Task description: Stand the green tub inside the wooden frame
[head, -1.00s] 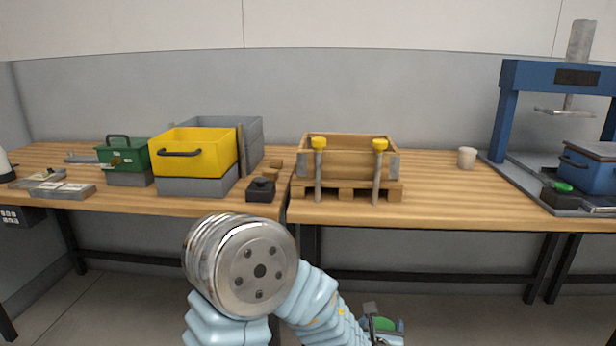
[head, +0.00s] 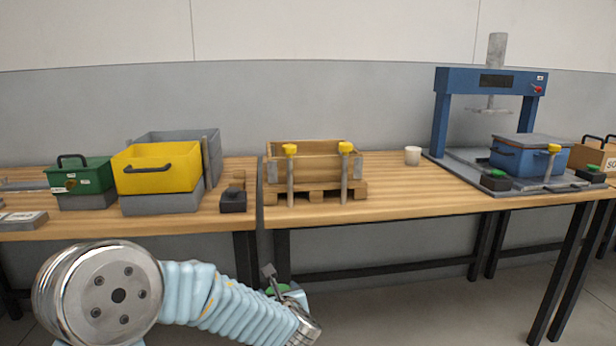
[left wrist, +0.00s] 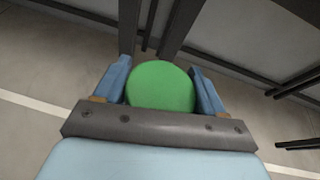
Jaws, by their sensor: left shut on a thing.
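The wooden frame (head: 318,173) stands on a small pallet on the right-hand workbench. Two grey posts with yellow tops stand at its front. My left gripper (head: 287,294) is low in front of the bench, below the tabletop and below the frame. It is shut on the green tub (left wrist: 160,87), whose round green top fills the space between the blue fingers in the left wrist view. Only a sliver of the tub (head: 277,289) shows in the head view; the rest is hidden by the gripper. My right gripper is not in view.
A yellow bin (head: 158,168), a green toolbox (head: 80,178) and a black block (head: 233,200) are on the left bench. A white cup (head: 412,156) and a blue press (head: 440,115) stand right of the frame. The bench between frame and press is mostly clear.

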